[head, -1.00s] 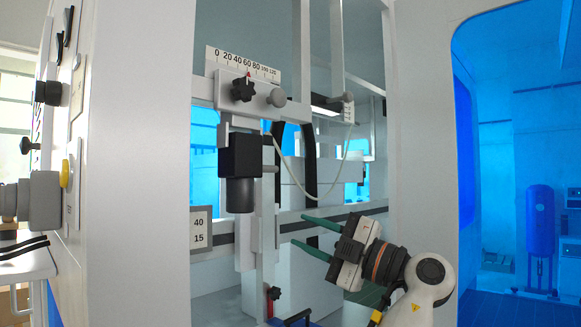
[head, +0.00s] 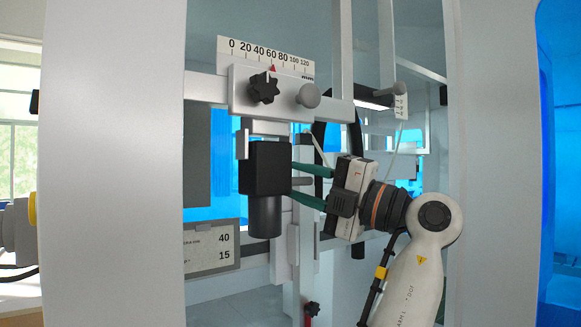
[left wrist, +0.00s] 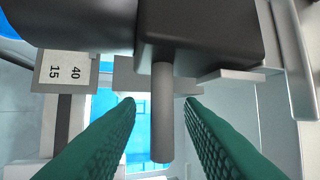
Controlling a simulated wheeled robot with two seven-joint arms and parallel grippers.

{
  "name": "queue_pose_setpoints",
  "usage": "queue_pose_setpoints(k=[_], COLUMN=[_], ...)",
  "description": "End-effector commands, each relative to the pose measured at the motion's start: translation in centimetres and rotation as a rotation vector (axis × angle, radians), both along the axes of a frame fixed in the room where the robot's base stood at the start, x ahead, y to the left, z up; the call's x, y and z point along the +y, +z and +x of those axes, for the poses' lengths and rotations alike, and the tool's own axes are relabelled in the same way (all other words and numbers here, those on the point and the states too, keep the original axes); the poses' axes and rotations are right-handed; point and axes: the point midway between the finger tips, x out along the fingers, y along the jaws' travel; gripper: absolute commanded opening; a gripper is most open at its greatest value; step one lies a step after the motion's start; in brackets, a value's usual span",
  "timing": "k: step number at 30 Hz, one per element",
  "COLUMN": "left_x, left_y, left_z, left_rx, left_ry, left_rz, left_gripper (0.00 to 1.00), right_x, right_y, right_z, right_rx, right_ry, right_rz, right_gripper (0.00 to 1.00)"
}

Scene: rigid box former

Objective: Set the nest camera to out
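The nest camera (head: 265,168) is a black box with a dark lens barrel pointing down. It hangs under a grey carriage with a black star knob (head: 264,88) and a grey round knob (head: 309,95). The scale (head: 262,55) above runs from 0 to 120, with a red pointer near 60. A grey pin (head: 302,181) sticks out from the camera's right side. My left gripper (head: 302,184) is open, its green fingers above and below this pin. In the left wrist view the pin (left wrist: 162,115) lies between the fingers, with gaps on both sides.
A horizontal grey rail (head: 205,87) carries the carriage. A plate reading 40 and 15 (head: 212,248) is lower left. A wide pale post (head: 110,160) stands left. Vertical posts stand close behind the gripper.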

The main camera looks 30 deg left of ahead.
Motion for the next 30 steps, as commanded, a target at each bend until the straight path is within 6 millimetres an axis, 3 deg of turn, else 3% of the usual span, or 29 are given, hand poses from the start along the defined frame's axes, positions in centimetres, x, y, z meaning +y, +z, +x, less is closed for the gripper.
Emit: queue_pose_setpoints(k=[6, 16, 22, 30], left_x=[2.1, 2.4, 2.4, 2.4], left_y=[0.6, 0.5, 0.6, 0.5], left_z=[0.0, 0.0, 0.0, 0.0], left_rx=[0.001, 0.001, 0.001, 0.002], left_ry=[0.0, -0.001, -0.001, 0.0], left_rz=[-0.001, 0.0, 0.0, -0.003], left_gripper=[0.34, 0.34, 0.01, 0.0], right_x=[0.1, 0.2, 0.3, 0.4], right_y=[1.1, 1.0, 1.0, 1.0], right_z=[0.6, 0.6, 0.6, 0.6], right_rx=[-0.01, -0.011, -0.01, -0.01], right_ry=[0.0, -0.001, -0.002, -0.002], right_rz=[0.001, 0.002, 0.004, 0.005], right_gripper=[0.36, 0.36, 0.36, 0.36])
